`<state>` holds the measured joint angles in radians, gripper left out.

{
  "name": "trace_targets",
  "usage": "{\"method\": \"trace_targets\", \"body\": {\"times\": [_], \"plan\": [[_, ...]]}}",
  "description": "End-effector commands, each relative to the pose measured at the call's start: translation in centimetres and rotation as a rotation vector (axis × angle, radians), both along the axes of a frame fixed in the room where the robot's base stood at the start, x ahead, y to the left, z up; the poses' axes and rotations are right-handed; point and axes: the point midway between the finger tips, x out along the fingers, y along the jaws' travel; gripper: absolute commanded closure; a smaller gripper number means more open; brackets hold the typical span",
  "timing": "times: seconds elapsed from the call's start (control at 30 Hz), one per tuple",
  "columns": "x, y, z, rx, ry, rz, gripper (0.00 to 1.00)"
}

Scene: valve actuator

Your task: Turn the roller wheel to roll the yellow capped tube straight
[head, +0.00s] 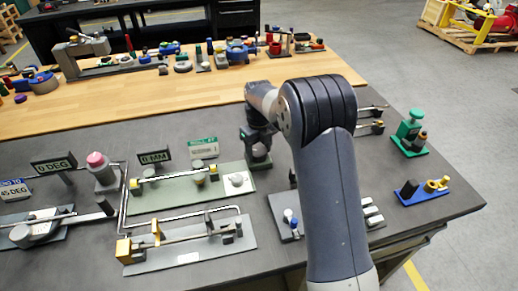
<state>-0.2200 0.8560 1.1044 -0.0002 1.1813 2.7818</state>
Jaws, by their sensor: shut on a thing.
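The yellow capped tube (172,177) is a pale thin tube with yellow ends. It lies slightly slanted along the back of a light green plate (160,203) at the middle left. My gripper (258,151) points down at the plate's right back end. It is shut on a small greyish round piece, which looks like the roller wheel (259,154). The fingers hide much of it, so its exact angle cannot be told.
A "0 MM" sign (154,157) and a green-white label (203,146) stand behind the plate. A grey plate with a yellow-ended rod device (187,243) lies in front. My arm covers the table's right middle.

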Motion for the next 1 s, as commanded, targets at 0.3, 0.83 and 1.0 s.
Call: {"method": "trace_targets", "body": {"times": [0.3, 0.83, 1.0], "plan": [[0.08, -0.01, 0.12, 0.000, -0.004, -0.007, 0.66], [0.01, 0.00, 0.02, 0.001, -0.001, -0.006, 0.21], [0.05, 0.01, 0.53, 0.000, -0.002, -0.006, 0.21]]}}
